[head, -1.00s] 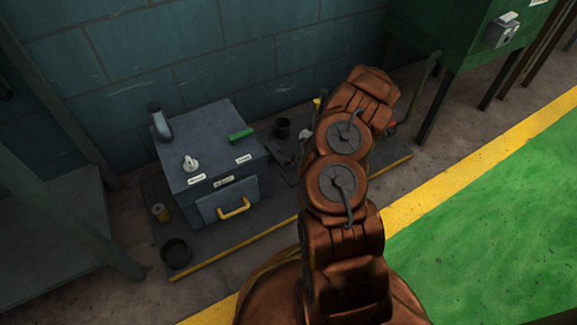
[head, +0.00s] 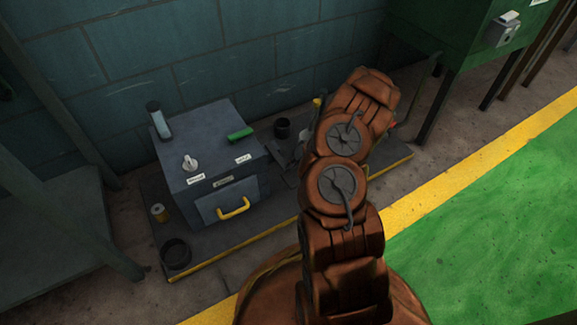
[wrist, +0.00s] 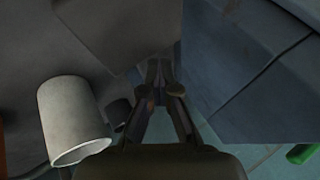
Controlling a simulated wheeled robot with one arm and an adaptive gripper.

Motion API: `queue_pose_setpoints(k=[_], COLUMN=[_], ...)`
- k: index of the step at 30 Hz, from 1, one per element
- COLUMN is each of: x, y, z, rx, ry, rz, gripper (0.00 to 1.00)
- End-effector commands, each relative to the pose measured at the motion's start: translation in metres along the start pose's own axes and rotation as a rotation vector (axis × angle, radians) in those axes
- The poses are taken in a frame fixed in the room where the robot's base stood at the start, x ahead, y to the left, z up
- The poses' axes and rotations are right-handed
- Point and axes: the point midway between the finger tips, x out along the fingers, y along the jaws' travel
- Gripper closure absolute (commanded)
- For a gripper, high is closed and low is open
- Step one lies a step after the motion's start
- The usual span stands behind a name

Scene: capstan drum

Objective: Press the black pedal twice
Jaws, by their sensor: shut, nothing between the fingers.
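A dark flat piece (head: 284,172) lies on the platform just right of the grey-blue box (head: 215,165). It may be the black pedal, but my arm covers much of that area and I cannot tell. In the wrist view my gripper (wrist: 158,72) is shut and empty, its fingertips close together beside the box's side (wrist: 255,70). I cannot make out the pedal in the wrist view or whether the fingertips touch anything. In the head view my gripper is mostly hidden behind my arm.
The box carries a green handle (head: 240,134), a white knob (head: 190,163) and a yellow drawer handle (head: 234,208). A black cup (head: 282,128) stands behind it. A pale cylinder (wrist: 72,120) is close left of my gripper. A dark pot (head: 175,254) stands front left.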

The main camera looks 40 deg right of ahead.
Motion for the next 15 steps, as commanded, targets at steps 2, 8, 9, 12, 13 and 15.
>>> queue_pose_setpoints(k=[2, 8, 9, 12, 13, 15], x=[0.0018, 0.0031, 0.0034, 0.0041, 0.0043, 0.0048], y=[0.0006, 0.0015, 0.0017, 0.0022, 0.0023, 0.0028], z=[0.0021, 0.0031, 0.0033, 0.0038, 0.0040, 0.0044], rx=[0.000, 0.000, 0.000, 0.000, 0.000, 0.000], ry=[-0.003, -0.003, -0.003, -0.003, -0.003, -0.003], rz=[-0.001, -0.001, -0.001, -0.001, -0.001, -0.001], gripper=[1.00, 1.00, 1.00, 1.00, 1.00, 1.00])
